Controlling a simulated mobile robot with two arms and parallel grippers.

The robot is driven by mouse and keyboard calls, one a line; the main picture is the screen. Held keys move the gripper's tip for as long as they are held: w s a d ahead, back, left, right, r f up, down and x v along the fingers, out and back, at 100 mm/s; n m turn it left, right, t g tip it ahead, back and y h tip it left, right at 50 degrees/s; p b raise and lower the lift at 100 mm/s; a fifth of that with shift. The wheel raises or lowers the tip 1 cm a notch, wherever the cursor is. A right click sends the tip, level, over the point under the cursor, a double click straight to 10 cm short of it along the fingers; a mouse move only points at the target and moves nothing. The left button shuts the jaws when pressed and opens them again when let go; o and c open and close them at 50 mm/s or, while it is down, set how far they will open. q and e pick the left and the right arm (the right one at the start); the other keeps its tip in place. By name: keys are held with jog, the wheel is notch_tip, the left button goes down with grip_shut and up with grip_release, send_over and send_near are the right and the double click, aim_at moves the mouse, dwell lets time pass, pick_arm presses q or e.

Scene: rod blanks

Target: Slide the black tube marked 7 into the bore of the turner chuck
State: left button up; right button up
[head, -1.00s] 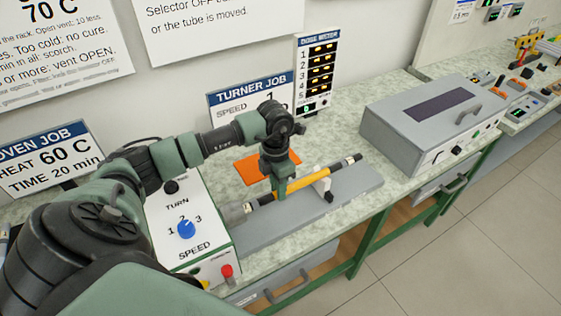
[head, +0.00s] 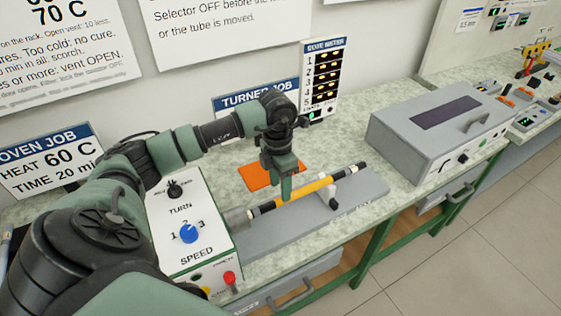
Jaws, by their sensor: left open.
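The tube (head: 314,187) is black at its ends with a yellow-orange middle; no number on it is legible. It lies nearly level, its left end at the grey turner chuck (head: 237,219) and its right part on a white rest (head: 331,188). How deep the left end sits in the bore cannot be seen. My left gripper (head: 286,197) is open, pointing down at the tube's left half, its fingers overlapping the tube in the picture. Whether they touch it is unclear. My right gripper is not in view.
An orange mat (head: 255,177) lies behind the tube. A grey oven-like box (head: 425,125) stands right. Bench between them is clear.

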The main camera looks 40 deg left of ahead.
pick_arm(q)
jog(key=shift+a+r+b, duration=0.1)
jog(key=shift+r+b, duration=0.2)
jog(key=shift+r, duration=1.6)
